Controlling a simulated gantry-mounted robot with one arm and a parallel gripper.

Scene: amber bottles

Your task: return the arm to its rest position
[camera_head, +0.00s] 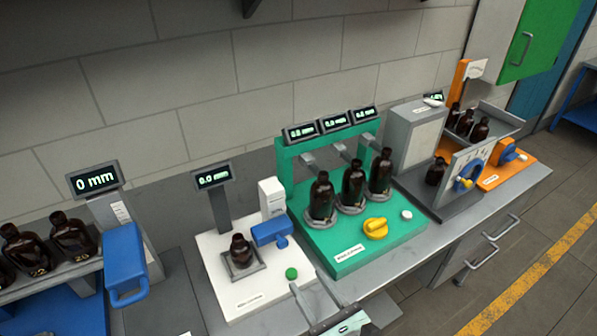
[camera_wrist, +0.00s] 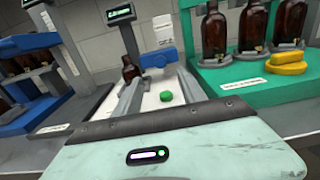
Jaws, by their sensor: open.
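My gripper (camera_head: 307,279) hangs at the front edge of the bench, near the white station. In the wrist view my gripper (camera_wrist: 160,80) has its two fingers spread apart with no object held between them. Past the fingers, a small amber bottle (camera_head: 240,252) stands on a grey plate on the white station (camera_head: 225,285); this bottle also shows in the wrist view (camera_wrist: 131,73). A green button (camera_head: 291,273) on the white station is close to my gripper and appears between the fingers in the wrist view (camera_wrist: 166,96).
A green station (camera_head: 385,245) with three amber bottles and a yellow knob (camera_head: 376,228) stands to the right. A blue-handled station (camera_head: 124,262) with bottles is at left. Grey and orange stations (camera_head: 515,170) stand at far right. Open floor lies in front of the bench.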

